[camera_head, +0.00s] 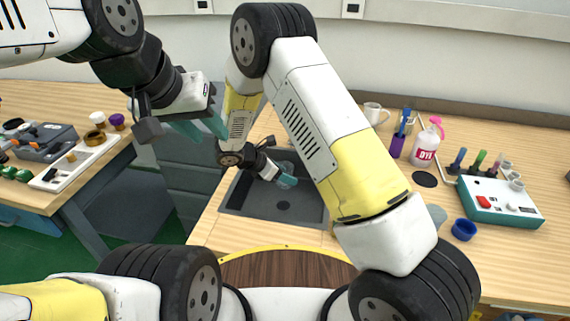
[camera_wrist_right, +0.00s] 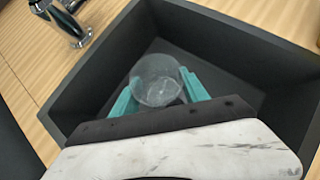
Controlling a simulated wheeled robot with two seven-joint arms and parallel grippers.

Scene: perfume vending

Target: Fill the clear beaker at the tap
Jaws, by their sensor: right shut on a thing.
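The clear beaker (camera_wrist_right: 157,80) is between the teal fingers of my right gripper (camera_wrist_right: 160,95) in the right wrist view, and the gripper is shut on it. It is over the dark sink (camera_wrist_right: 235,92), and I see no clear water level in it. In the head view my right gripper (camera_head: 287,181) is inside the sink (camera_head: 262,208), with the beaker faint beside its fingers. The chrome tap (camera_wrist_right: 68,24) stands at the sink's edge at the upper left of the wrist view. My left gripper (camera_head: 208,127) is raised left of the sink, its fingers apart and empty.
Right of the sink stand a pink-capped bottle (camera_head: 426,146), a white mug (camera_head: 374,113), a purple cup (camera_head: 397,147), a blue cup (camera_head: 464,229) and a teal-and-white device (camera_head: 500,202). A left table holds a white tray (camera_head: 75,163) and a grey device (camera_head: 40,142).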

